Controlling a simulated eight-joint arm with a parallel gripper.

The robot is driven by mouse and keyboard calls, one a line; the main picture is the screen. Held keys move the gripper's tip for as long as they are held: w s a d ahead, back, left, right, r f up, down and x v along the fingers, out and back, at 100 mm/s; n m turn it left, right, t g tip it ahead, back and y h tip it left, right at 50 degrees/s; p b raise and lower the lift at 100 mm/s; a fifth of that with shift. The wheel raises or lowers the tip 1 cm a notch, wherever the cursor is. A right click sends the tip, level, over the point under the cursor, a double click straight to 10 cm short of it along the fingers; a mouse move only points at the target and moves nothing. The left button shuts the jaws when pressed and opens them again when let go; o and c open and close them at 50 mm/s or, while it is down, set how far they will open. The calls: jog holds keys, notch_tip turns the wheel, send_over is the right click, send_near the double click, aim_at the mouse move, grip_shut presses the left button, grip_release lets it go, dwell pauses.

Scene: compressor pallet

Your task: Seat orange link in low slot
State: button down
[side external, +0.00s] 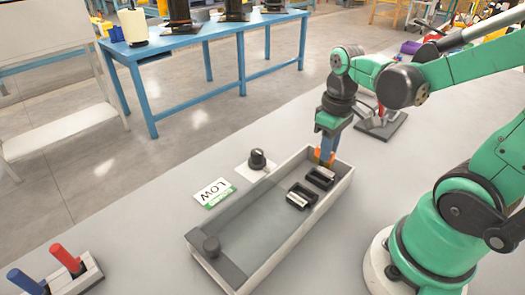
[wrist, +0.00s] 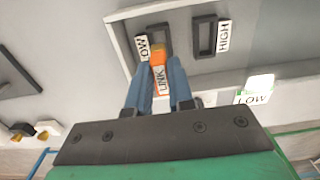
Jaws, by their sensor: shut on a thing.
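The orange link (wrist: 157,52), with a white LINK label, is between the blue fingers of my gripper (wrist: 157,78). In the side view my gripper (side external: 327,146) points down at the tray's far right end, with the orange link (side external: 325,157) at its tips. The low slot (wrist: 144,33) is a dark frame with a LOW label, partly hidden behind the link. The link overlaps its edge in the wrist view; I cannot tell whether they touch. The high slot (wrist: 205,36) stands to its right. Side-view labels are too small to read on the two dark frames (side external: 320,178).
A block with red (side external: 66,257) and blue pegs stands lower left. The tray's middle is clear.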

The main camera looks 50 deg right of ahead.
aim_at(325, 166)
jog(key=shift+f, duration=1.15)
jog(key=shift+f, duration=1.3)
jog(key=c, duration=0.7)
grip_release()
jog(key=shift+r, duration=2.75)
jog(key=w+a+r+t, duration=0.4)
jog(key=a+r+t, duration=0.1)
jog(key=a+t, duration=0.2)
